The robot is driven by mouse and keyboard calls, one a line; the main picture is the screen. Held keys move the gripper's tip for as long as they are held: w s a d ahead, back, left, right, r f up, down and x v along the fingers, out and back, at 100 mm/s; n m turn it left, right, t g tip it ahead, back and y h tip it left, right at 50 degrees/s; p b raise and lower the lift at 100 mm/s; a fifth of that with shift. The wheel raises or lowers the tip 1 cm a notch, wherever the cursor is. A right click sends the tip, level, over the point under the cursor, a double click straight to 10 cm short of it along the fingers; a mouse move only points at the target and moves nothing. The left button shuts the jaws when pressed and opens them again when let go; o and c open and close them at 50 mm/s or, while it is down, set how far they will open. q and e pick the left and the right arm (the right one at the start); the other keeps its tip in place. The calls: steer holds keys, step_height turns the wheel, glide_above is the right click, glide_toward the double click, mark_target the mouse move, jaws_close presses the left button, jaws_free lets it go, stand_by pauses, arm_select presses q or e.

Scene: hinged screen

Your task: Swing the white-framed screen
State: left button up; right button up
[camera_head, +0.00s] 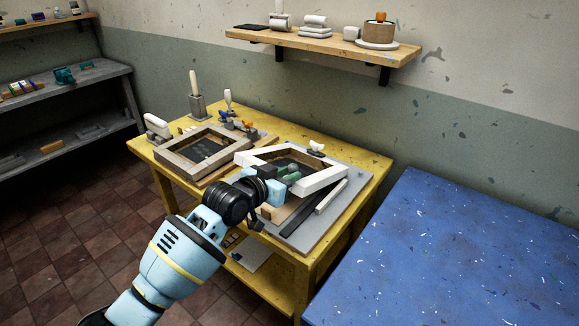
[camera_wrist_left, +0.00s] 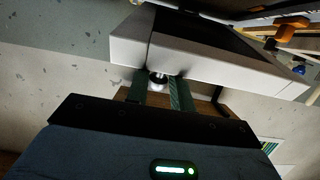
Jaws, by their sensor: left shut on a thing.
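The white-framed screen (camera_head: 322,182) lies over a grey base board (camera_head: 350,200) on the yellow table, and its frame looks raised and tilted off the board. In the left wrist view the white frame (camera_wrist_left: 215,62) spans the upper middle, with a dark mesh inside. My left gripper (camera_head: 289,178) is at the near side of the screen, partly hidden by its own wrist. In the left wrist view its dark green fingers (camera_wrist_left: 160,92) are shut at the frame's edge, with a small pale round part between them. The exact contact is hard to see. My right gripper is out of view.
A wooden frame (camera_head: 178,165) lies left of the screen on the yellow table (camera_head: 376,176). A pale bar (camera_head: 331,196) lies on the board. A blue table (camera_head: 450,250) stands right, and a wall shelf (camera_head: 330,42) hangs behind.

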arm_select(q)
steer(key=shift+s+a+f, duration=0.25)
steer(key=shift+s+f, duration=0.1)
steer(key=shift+f, duration=0.35)
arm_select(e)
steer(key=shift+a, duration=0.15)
